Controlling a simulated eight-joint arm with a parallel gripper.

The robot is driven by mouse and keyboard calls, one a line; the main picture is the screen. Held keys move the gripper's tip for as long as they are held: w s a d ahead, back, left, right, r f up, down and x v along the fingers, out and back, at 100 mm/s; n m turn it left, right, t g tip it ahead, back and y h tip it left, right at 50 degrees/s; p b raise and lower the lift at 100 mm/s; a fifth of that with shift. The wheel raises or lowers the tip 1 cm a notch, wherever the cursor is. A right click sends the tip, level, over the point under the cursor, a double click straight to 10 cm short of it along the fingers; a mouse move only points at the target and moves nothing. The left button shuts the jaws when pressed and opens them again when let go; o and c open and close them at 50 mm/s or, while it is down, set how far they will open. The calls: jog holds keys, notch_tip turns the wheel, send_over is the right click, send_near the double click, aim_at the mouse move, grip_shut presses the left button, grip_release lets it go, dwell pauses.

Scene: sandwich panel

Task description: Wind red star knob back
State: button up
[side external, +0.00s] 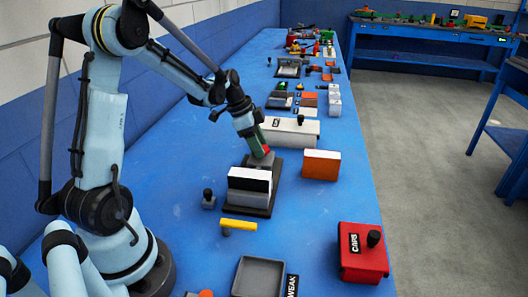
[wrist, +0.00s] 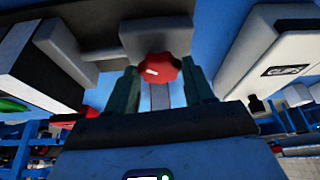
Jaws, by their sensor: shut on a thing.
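The red star knob (wrist: 160,67) shows in the wrist view between the two fingertips of my gripper (wrist: 162,80). My gripper is shut on it, one finger on each side. The knob sits against a grey block of the fixture. In the side view my gripper (side external: 262,150) reaches down at the back of the fixture, and a bit of the red knob (side external: 266,149) shows beside the fingers. The fixture has a dark base plate (side external: 240,211) and holds a white and black panel block (side external: 249,187) at its front. The knob's turning angle cannot be told.
A white box with a label (side external: 290,132) stands just behind my gripper. An orange and white block (side external: 321,165) stands to the right. A yellow handle (side external: 239,225), a grey tray (side external: 258,277) and a red box (side external: 362,254) are nearer.

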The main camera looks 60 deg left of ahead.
jog(key=n, duration=0.2)
jog(key=n+y, duration=0.1)
jog(key=n, duration=0.1)
jog(key=n+t+y, duration=0.1)
jog(key=n, duration=0.1)
jog(key=shift+s+d, duration=0.1)
jog(key=shift+d, duration=0.15)
jog(key=n+y, duration=0.1)
jog(key=n, duration=0.1)
jog(key=n+y, duration=0.1)
jog(key=n, duration=0.3)
jog(key=shift+d+n+y, duration=0.25)
jog(key=shift+n+y, duration=0.05)
jog(key=shift+y, duration=0.1)
jog(key=n+g+y, duration=0.1)
jog(key=n, duration=0.2)
jog(key=n+g, duration=0.1)
jog(key=n, duration=0.2)
jog(key=shift+w+d+y, duration=0.15)
jog(key=shift+w+y, duration=0.05)
jog(key=shift+y, duration=0.2)
jog(key=n+g, duration=0.1)
jog(key=n, duration=0.2)
jog(key=n+g, duration=0.1)
jog(key=n, duration=0.2)
jog(key=shift+w+n+y, duration=0.2)
jog(key=shift+n+y, duration=0.1)
jog(key=shift+n, duration=0.1)
jog(key=o, duration=1)
jog(key=shift+o, duration=0.2)
